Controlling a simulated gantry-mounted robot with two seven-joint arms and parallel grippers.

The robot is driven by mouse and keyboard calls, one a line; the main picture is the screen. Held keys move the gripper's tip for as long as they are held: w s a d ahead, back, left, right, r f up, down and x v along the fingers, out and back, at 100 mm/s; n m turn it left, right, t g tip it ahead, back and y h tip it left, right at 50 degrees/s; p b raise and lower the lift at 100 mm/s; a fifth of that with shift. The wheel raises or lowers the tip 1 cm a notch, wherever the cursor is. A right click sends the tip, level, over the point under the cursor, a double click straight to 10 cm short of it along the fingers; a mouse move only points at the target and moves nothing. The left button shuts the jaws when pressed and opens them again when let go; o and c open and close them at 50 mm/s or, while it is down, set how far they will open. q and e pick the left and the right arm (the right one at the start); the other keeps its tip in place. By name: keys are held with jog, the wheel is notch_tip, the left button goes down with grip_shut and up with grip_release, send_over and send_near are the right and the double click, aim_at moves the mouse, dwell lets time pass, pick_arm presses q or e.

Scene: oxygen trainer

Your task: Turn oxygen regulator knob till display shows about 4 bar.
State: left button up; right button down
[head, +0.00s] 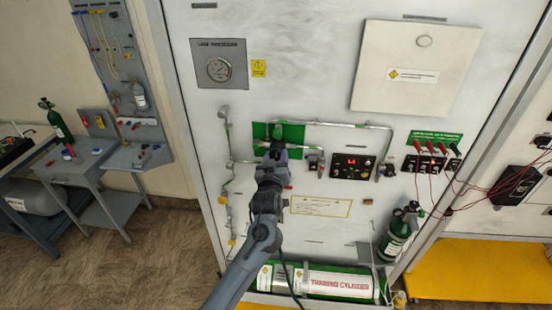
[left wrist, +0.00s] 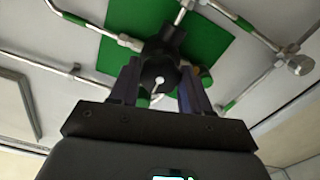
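The black oxygen regulator knob (left wrist: 160,74) has a white pointer line and sits before a green plate (left wrist: 118,55). My left gripper (left wrist: 160,72) has one finger on each side of the knob, with no clear gap at the fingertips. In the head view my left gripper (head: 276,153) covers the knob in front of the green plate (head: 293,132). A black display panel (head: 352,167) to its right shows small red digits, too small to read. My right gripper is in neither view.
Silver pipes (head: 340,125) run around the knob. A round gauge (head: 219,69) is above left. Red leads (head: 470,185) hang at the right. A green and white cylinder (head: 335,283) lies below, and a small upright cylinder (head: 396,240) stands at lower right.

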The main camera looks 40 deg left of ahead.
pick_arm(q)
jog(key=shift+c, duration=0.9)
jog(key=shift+r+m+p, duration=0.2)
jog(key=shift+m+p, duration=1)
jog(key=shift+p, duration=0.3)
jog(key=m+p, duration=0.3)
jog(key=shift+m, duration=0.3)
jog(key=m+p, duration=0.4)
jog(key=m, duration=0.1)
jog(key=shift+p, duration=0.35)
jog(key=shift+f+m+p, duration=0.1)
jog(key=shift+m+p, duration=0.65)
jog(key=shift+m, duration=0.55)
jog(key=o, duration=1.1)
jog(key=shift+c, duration=0.2)
